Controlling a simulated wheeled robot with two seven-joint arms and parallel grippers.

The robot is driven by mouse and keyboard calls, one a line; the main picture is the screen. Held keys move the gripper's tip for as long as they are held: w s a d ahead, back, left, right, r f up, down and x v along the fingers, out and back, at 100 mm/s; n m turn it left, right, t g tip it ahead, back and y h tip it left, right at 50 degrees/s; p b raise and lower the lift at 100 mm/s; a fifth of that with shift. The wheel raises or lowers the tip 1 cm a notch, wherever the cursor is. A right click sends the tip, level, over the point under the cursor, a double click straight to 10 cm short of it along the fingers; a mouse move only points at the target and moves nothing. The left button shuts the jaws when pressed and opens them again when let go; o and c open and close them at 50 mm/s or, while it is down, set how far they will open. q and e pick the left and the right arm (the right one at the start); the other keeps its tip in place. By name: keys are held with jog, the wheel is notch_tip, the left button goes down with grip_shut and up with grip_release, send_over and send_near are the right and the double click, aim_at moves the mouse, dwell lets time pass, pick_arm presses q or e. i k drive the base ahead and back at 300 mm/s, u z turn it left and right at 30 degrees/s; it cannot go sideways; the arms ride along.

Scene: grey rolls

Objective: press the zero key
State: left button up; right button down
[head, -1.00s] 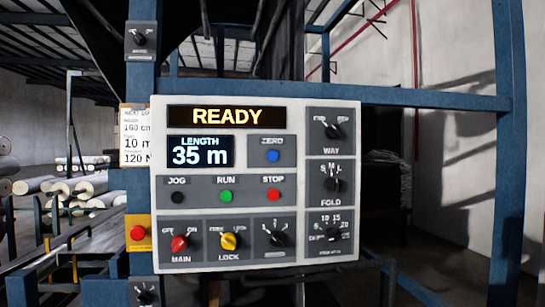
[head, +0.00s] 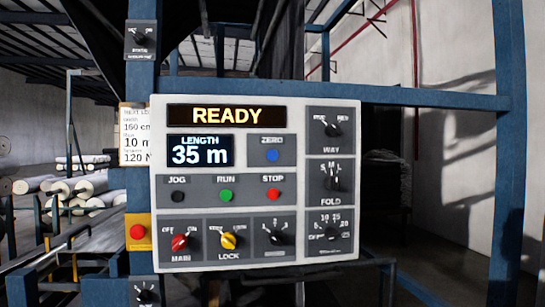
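The zero key (head: 272,155) is a round blue button on a grey plate marked ZERO, in the upper middle of a white control panel (head: 300,101). The length display (head: 200,151) to its left reads 35 m. The status display (head: 227,116) above reads READY. Neither of my grippers shows in the head view, and nothing covers the zero key.
Below the zero key sit the black JOG (head: 178,196), green RUN (head: 226,195) and red STOP (head: 273,194) buttons. Several rotary knobs line the panel's bottom and right side. A red button on a yellow box (head: 138,232) is at the left. Blue frame posts (head: 510,150) stand around.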

aim_at(271, 154)
jog(key=k, duration=0.7)
jog(key=u, duration=0.4)
jog(key=i, duration=0.45)
jog(key=u, duration=0.85)
jog(key=i, duration=0.8)
jog(key=z, duration=0.5)
jog(key=i, duration=0.6)
jog(key=z, duration=0.6)
